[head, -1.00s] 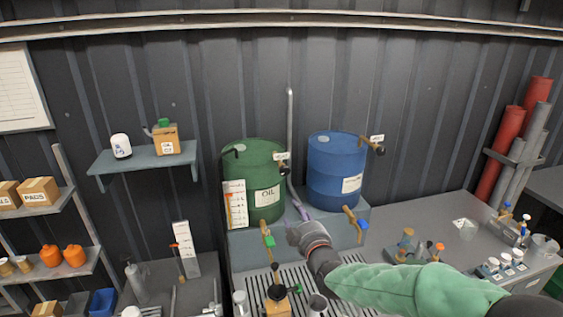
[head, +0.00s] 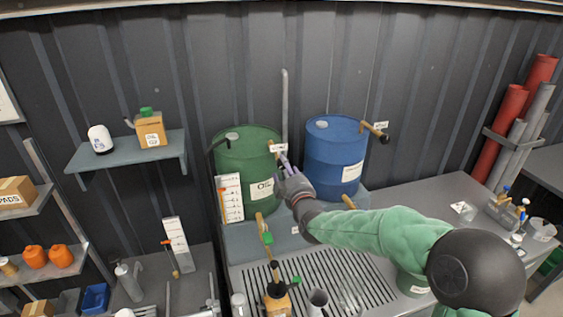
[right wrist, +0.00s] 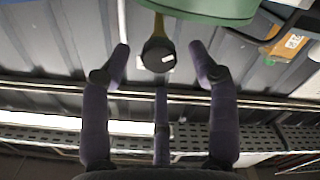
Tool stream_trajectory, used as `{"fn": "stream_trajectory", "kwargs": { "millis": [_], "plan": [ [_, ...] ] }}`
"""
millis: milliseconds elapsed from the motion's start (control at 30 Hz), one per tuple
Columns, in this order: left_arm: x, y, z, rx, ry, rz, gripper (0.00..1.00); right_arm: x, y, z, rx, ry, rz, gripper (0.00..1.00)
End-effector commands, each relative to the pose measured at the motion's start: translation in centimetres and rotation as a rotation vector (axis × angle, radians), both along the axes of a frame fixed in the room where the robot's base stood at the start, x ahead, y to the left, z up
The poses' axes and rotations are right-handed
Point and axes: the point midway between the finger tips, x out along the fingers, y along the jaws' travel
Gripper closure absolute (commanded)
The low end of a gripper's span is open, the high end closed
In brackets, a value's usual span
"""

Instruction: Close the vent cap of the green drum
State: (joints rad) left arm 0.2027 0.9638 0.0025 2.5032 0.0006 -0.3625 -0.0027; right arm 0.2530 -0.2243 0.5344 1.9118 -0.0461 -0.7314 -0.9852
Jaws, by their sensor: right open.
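The green drum (head: 246,165), marked OIL, stands on a grey stand left of the blue drum. Its vent is a short brass pipe (head: 271,144) at the upper right side with a white tag (head: 279,148). In the right wrist view a black round cap (right wrist: 158,55) sits on the end of the brass pipe, below the green drum's edge (right wrist: 205,8). My right gripper (head: 284,163) is open just below the tag, between the drums. In the right wrist view its fingers (right wrist: 158,62) are spread on either side of the cap, with no contact visible. My left gripper is out of view.
The blue drum (head: 335,160) stands close on the right, with its own brass vent (head: 374,132). A grey pipe (head: 285,110) runs up the wall behind. A slatted drip tray (head: 335,275) with a funnel, cans and brass tap (head: 264,228) lies in front.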

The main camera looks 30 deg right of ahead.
Motion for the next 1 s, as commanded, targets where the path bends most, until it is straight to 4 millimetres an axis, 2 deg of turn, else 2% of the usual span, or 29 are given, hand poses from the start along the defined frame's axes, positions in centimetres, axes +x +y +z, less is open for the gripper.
{"fn": "stream_trajectory", "kwargs": {
  "millis": [100,300,733,933,1000],
  "plan": [
    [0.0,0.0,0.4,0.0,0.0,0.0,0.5,1.7,-0.4,0.0,0.0,0.001,0.0,0.4],
    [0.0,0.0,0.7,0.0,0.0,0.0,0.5,3.4,-0.8,0.0,0.0,0.0,0.0,0.4],
    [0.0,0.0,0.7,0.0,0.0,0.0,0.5,4.0,-1.0,0.0,0.0,0.0,0.0,0.4],
    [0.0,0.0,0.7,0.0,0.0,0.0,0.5,4.0,-1.0,0.0,0.0,-0.001,0.001,0.96],
    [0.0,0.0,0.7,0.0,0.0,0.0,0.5,4.0,-0.9,0.0,0.0,-0.001,0.001,0.97]
  ]
}}
